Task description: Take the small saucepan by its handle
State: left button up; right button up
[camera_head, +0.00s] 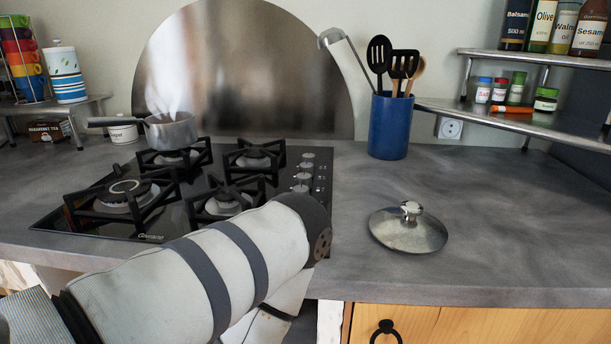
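The small saucepan (172,133) is a metal pan standing upright on the back left burner of the gas hob. Its dark handle (115,122) points left, past the hob's edge and above the counter. Pale steam seems to rise over the pan. No lid is on it. My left arm comes in from the lower left and crosses the front of the hob, with an elbow-like joint near the middle of the picture. Its gripper is not in view. My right arm and gripper are not in view either.
The black hob (290,222) has several cast grates. A metal lid (408,231) lies on the counter to its right. A blue utensil pot (388,126) stands behind. A white tub (123,131) stands close to the pan handle. The right counter (500,220) is mostly clear.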

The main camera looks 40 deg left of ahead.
aim_at(167, 135)
jog(key=u, duration=2)
jog(key=j+z, duration=0.35)
jog(key=j, duration=0.6)
jog(key=j+z, duration=0.4)
jog(key=j, duration=0.5)
